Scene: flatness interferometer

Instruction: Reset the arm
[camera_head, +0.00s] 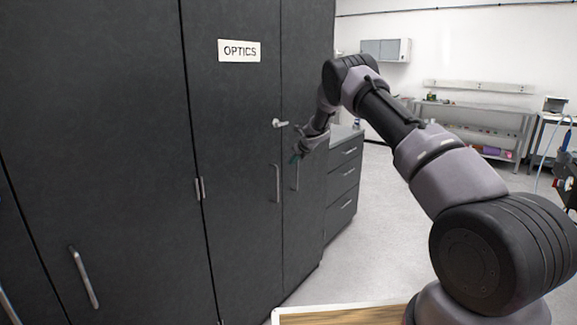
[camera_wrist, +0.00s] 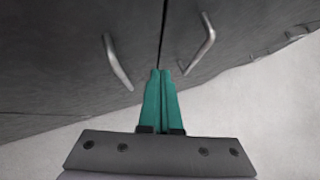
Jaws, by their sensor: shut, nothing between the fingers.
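My gripper (camera_head: 295,157) is at the end of my outstretched arm, in front of the dark cabinet (camera_head: 100,130) in the head view. In the wrist view my gripper (camera_wrist: 160,74) has its two green fingers together and empty. The fingertips point at the seam between two doors, with a bar handle (camera_wrist: 117,62) on the left and another handle (camera_wrist: 201,44) on the right. I cannot tell whether the fingertips touch the door. The same pair of handles shows in the head view, the left one (camera_head: 276,184) lower and clear of my gripper.
An OPTICS label (camera_head: 239,51) and a lever handle (camera_head: 280,123) are on the cabinet doors. A dark drawer unit (camera_head: 343,185) stands just beyond my gripper. A wooden-topped surface (camera_head: 340,316) is at the bottom. Open floor (camera_head: 378,235) lies to the right, with shelving (camera_head: 470,125) behind.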

